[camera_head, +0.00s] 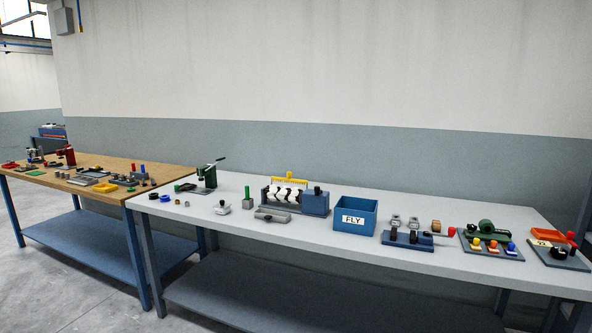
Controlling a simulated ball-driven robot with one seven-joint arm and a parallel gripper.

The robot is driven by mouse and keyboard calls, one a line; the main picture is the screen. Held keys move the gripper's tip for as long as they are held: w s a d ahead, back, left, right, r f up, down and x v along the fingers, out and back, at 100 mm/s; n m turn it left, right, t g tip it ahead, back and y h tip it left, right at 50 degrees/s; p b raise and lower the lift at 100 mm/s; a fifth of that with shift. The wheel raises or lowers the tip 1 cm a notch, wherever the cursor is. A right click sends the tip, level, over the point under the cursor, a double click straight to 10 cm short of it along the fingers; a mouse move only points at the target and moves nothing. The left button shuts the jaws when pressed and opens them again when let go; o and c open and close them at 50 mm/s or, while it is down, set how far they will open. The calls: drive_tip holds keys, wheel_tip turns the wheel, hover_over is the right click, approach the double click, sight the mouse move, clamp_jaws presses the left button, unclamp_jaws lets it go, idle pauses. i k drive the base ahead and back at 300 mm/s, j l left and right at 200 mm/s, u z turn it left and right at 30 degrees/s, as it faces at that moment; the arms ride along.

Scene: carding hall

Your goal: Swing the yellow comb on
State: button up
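The yellow comb (289,181) is a small toothed bar at the back of a blue-grey carding machine (316,203). It stands up behind a roller wrapped in black and white bands (284,195). The machine sits on the pale grey bench (230,211), left of the blue bin. From this distance I cannot tell whether the comb touches the roller. My gripper is not in view.
A blue bin marked FLY (367,222) stands right of the machine. A low grey tray (272,215) lies before the machine, and a green-topped block (248,198) stands left. Fixtures with coloured knobs (487,246) fill the right end. A wooden bench (110,160) stands left.

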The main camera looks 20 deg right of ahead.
sight(289, 173)
drive_tip(key=i+z, duration=0.1)
drive_tip(key=i, duration=0.5)
drive_tip(key=i+j+z, duration=0.15)
drive_tip(key=i, duration=0.45)
drive_tip(key=i+j+z, duration=0.1)
drive_tip(key=i, duration=0.55)
drive_tip(key=i+j, duration=0.1)
drive_tip(key=j, duration=0.4)
drive_tip(key=i+j, duration=0.1)
drive_tip(key=j, duration=0.4)
drive_tip(key=i+j, duration=0.15)
drive_tip(key=j, duration=0.35)
drive_tip(key=z, duration=1.2)
